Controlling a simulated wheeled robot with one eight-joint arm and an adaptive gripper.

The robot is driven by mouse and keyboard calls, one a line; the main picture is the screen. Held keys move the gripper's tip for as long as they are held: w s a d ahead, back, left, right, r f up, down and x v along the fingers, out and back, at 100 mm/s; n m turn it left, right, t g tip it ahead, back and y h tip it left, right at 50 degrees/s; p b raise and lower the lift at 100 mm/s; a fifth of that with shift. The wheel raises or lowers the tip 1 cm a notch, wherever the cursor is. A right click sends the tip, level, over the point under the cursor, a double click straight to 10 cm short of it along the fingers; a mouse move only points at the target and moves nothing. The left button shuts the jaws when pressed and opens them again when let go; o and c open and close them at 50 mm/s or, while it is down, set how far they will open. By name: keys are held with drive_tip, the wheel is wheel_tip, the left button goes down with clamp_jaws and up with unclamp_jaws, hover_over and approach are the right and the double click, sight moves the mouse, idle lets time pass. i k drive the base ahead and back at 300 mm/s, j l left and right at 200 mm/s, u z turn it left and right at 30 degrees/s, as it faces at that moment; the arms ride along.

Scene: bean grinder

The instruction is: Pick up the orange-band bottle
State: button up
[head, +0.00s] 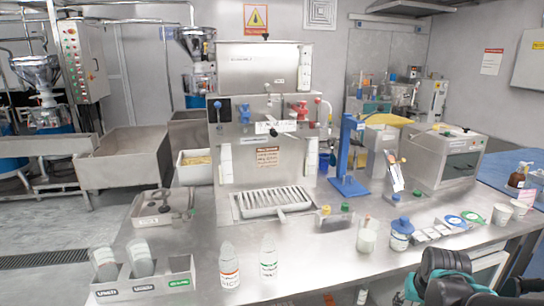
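The orange-band bottle (229,267) is a small clear-white bottle with an orange-red band on its label. It stands upright near the front edge of the steel table, left of centre. A similar bottle with a green band (268,258) stands upright just to its right, with a small gap. A dark, bulky part that looks like my arm and gripper (446,272) shows at the lower right, well away from both bottles. I cannot make out its fingertips or whether they hold anything.
A steel rack (145,285) with grey-white containers stands left of the bottles. The grinder machine (265,130) with its grated tray (272,202) stands behind. A white cup (367,236) and a blue-lidded jar (400,236) stand to the right. The tabletop between bottles and cup is clear.

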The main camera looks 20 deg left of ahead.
sight(228, 261)
drive_tip(key=u, duration=1.55)
